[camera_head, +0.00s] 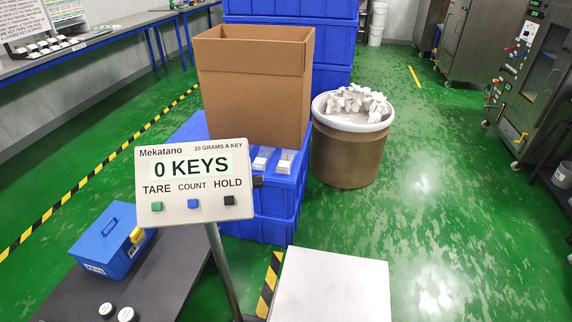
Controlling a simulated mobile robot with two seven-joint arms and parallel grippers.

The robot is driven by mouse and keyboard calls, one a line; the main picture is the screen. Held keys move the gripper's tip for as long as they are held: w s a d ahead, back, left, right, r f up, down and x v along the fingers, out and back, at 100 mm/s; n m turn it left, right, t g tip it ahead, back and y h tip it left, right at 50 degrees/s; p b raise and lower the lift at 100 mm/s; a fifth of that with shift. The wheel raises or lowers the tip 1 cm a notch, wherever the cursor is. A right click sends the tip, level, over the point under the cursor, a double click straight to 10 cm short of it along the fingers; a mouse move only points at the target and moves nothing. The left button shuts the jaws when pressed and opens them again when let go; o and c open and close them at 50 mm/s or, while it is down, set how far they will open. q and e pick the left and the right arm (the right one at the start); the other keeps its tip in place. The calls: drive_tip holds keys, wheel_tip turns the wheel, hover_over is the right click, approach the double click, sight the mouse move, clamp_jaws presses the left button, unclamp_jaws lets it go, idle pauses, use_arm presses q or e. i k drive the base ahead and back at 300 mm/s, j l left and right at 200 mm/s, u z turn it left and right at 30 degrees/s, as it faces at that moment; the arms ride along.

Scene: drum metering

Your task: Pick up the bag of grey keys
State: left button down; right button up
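No bag that I can clearly tell as the bag of grey keys is in view. A brown drum (345,160) with a white rim stands right of the cardboard box, and a heap of pale grey-white pieces (355,101) rises above its rim. I cannot tell whether these are keys or whether a bag holds them. Two small pale packets (263,158) (285,162) lie on a blue crate (268,198) in front of the box; their contents are too small to tell. Neither of my grippers is in view.
A counting display (194,181) reading "0 KEYS" stands on a post beside a white platform (330,287). An open cardboard box (255,90) sits on blue crates. A blue case (112,242) is on a dark table (170,275). Green floor at right is clear before grey machines (537,85).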

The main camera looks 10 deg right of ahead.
sight(286, 161)
drive_tip(key=z, duration=0.45)
drive_tip(key=l+z, duration=0.15)
drive_tip(key=z, duration=0.25)
drive_tip(key=k+l+z, duration=0.1)
drive_tip(key=z, duration=0.8)
drive_tip(key=l+z, duration=0.1)
drive_tip(key=z, duration=0.35)
drive_tip(key=i+l, duration=0.3)
drive_tip(key=l, duration=0.25)
drive_tip(key=i+l+z, duration=0.1)
drive_tip(key=i+l, duration=0.25)
drive_tip(key=l, duration=0.15)
drive_tip(key=i+l, duration=0.3)
drive_tip(key=l, duration=0.2)
drive_tip(key=i+u, duration=0.9)
drive_tip(key=i, duration=0.15)
drive_tip(key=i+l+u, duration=0.45)
drive_tip(key=i+u, duration=0.45)
drive_tip(key=i, duration=1)
drive_tip(key=i+j+u, duration=0.1)
drive_tip(key=i+u, duration=0.85)
drive_tip(key=i+l+u, duration=0.25)
drive_tip(key=u, duration=0.25)
drive_tip(key=i, duration=0.05)
